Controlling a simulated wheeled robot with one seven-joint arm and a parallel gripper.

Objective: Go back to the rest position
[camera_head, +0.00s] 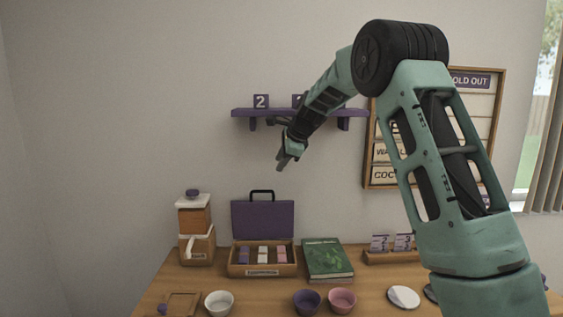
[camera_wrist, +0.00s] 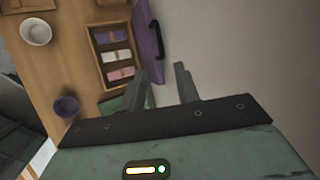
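My gripper (camera_head: 284,160) hangs in the air above the cart, in front of the wall and just below the purple shelf (camera_head: 243,113). It points downward and is well clear of the table. In the wrist view its two fingers (camera_wrist: 160,85) stand apart with nothing between them, so it is open and empty. My arm reaches in from the right side of the head view and bends at a high elbow.
The wooden table (camera_head: 262,292) holds a dispenser (camera_head: 195,222), an open purple-lidded box (camera_head: 263,220), a green book (camera_head: 326,259), a white bowl (camera_head: 219,304), a purple bowl (camera_head: 307,302) and a pink bowl (camera_head: 342,301). A menu board (camera_head: 381,177) hangs behind my arm.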

